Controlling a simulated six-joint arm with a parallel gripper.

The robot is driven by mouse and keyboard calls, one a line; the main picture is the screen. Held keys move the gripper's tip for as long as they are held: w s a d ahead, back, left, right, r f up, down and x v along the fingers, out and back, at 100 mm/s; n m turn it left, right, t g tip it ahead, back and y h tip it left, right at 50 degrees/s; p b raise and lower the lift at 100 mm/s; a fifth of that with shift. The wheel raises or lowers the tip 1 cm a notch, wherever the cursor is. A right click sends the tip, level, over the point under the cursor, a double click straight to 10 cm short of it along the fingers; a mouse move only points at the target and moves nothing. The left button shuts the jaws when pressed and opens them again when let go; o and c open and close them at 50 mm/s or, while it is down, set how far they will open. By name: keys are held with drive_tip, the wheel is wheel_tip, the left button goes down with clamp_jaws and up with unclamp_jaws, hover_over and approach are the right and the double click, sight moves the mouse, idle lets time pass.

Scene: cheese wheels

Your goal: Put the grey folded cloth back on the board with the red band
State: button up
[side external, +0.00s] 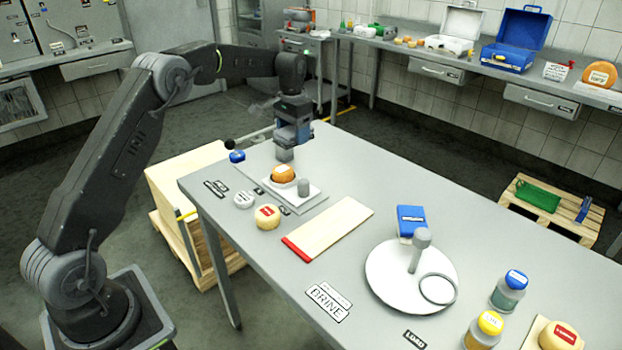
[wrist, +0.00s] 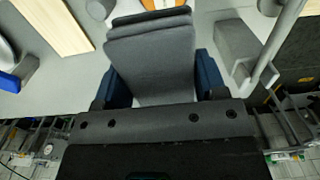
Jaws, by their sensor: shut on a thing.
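The grey folded cloth (wrist: 150,60) is pinched between my gripper's two blue fingers (wrist: 155,88) in the wrist view. In the side view the cloth (side external: 285,155) hangs below my gripper (side external: 292,136), above the far left part of the table, just behind an orange cheese wheel (side external: 283,174). The pale wooden board (side external: 335,222) with the red band (side external: 296,250) lies bare on the table, to the right and nearer the camera. In the wrist view, part of a pale board (wrist: 55,22) shows at the upper left.
The orange wheel sits on a flat plate (side external: 312,203) with a grey cylinder (side external: 303,187). A round white disc (side external: 385,285) with a grey post and a blue box (side external: 411,220) are right of the board.

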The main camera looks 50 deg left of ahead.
drive_tip(key=s+d+f, duration=0.2)
drive_tip(key=s+d, duration=0.3)
drive_tip(key=d, duration=0.4)
hover_over(347, 214)
drive_tip(key=f, duration=0.6)
drive_tip(key=shift+a+f, duration=0.15)
drive_tip(key=shift+a, duration=0.1)
drive_tip(key=shift+d+f, duration=0.1)
drive_tip(key=shift+d, duration=0.05)
drive_tip(key=shift+f, duration=2)
drive_tip(key=shift+f, duration=0.1)
drive_tip(key=o, duration=0.9)
wheel_tip(347, 214, up, 12)
drive_tip(key=shift+r, duration=0.2)
